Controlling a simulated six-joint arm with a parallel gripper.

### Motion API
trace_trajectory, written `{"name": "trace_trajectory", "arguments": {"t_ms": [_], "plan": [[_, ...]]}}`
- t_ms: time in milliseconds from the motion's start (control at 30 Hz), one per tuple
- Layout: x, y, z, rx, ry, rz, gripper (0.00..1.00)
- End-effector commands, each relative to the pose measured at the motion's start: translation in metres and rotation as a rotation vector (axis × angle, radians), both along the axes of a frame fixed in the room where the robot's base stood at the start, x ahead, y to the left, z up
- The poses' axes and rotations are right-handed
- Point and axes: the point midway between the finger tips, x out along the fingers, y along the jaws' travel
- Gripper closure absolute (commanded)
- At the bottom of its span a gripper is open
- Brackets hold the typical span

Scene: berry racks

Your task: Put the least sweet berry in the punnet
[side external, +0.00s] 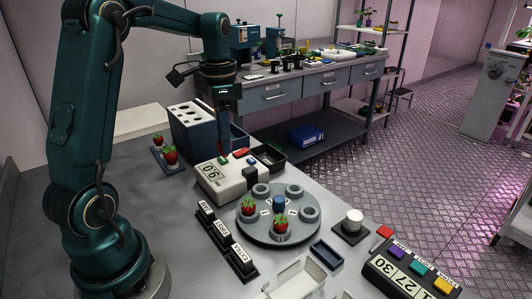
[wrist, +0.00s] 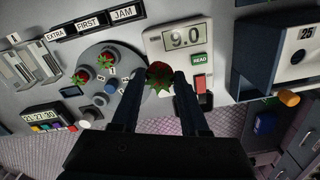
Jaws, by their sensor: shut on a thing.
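My gripper (wrist: 156,84) is shut on a red strawberry (wrist: 159,71) with green leaves, seen between the fingers in the wrist view. In the side view my gripper (side external: 223,152) is low over the white meter (side external: 232,192), whose display reads 9.0; whether the berry touches the meter is unclear. Two more berries (side external: 249,206) (side external: 281,223) sit on the round grey turntable (side external: 255,236). Two others (side external: 158,139) (side external: 170,155) stand on a small blue rack at the left. A pale, open container (side external: 293,281), perhaps the punnet, lies at the front edge, partly cut off.
Black label blocks (side external: 226,241), reading EXTRA, FIRST and JAM in the wrist view, stand left of the turntable. A dark blue tray (side external: 326,254), a white knob (side external: 353,221) and a button console (side external: 410,274) are to its right. A blue-white box with holes (side external: 196,129) stands behind the meter.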

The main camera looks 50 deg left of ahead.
Motion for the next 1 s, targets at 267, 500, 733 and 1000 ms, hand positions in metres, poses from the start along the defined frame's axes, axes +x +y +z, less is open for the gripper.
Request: {"name": "trace_trajectory", "arguments": {"t_ms": [267,500,733,1000], "plan": [[-0.022,0.025,0.020,0.001,-0.001,0.013,0.67],[-0.020,0.031,0.021,-0.001,0.001,0.212,0.67],[0.009,-0.014,0.010,-0.001,0.002,0.372,0.67],[0.033,-0.109,-0.006,0.000,0.003,0.381,0.67]]}}
